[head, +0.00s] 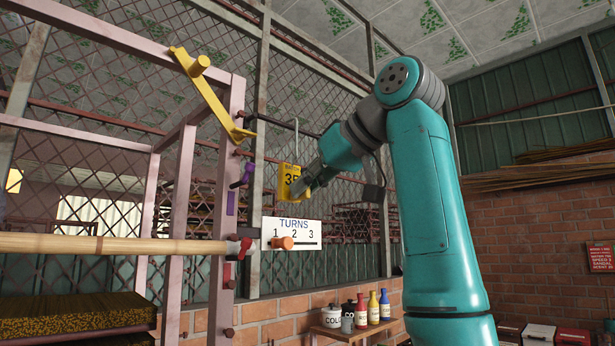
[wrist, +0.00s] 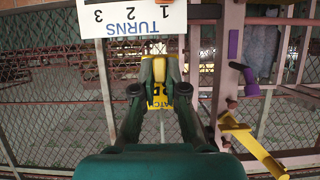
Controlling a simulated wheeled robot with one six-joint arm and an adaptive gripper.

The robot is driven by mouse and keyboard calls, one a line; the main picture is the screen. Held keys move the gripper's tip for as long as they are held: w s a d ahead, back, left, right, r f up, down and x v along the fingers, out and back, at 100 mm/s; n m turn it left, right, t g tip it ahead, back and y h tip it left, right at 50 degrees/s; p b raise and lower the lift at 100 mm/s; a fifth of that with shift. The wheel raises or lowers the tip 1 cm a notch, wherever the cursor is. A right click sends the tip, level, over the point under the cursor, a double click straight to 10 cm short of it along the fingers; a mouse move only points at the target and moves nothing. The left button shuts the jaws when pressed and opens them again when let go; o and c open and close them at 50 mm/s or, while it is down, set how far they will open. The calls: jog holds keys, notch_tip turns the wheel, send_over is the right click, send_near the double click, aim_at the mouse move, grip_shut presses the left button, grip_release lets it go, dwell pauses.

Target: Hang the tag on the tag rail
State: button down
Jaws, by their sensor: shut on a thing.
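The yellow tag (head: 290,171), marked with a batch number beginning with 3, is held up in my gripper (head: 303,187). A thin grey wire hook rises from behind its top in the head view. In the wrist view the tag (wrist: 158,124) shows upside down between the fingers of my gripper (wrist: 160,70), which are shut on it. Part of the tag is hidden by the fingers. I cannot tell for certain which bar is the tag rail, or whether the hook touches anything.
A white TURNS board (head: 291,233) with an orange knob (head: 282,243) is below the tag. A pink frame (head: 228,200) carries a yellow lever (head: 212,95) and a purple handle (head: 243,176) to the left. Bottles (head: 373,308) stand on a shelf below.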

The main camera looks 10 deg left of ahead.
jog(key=shift+f, duration=0.3)
jog(key=c, duration=0.8)
grip_release()
jog(key=shift+s+d, duration=0.1)
jog(key=shift+d, duration=0.05)
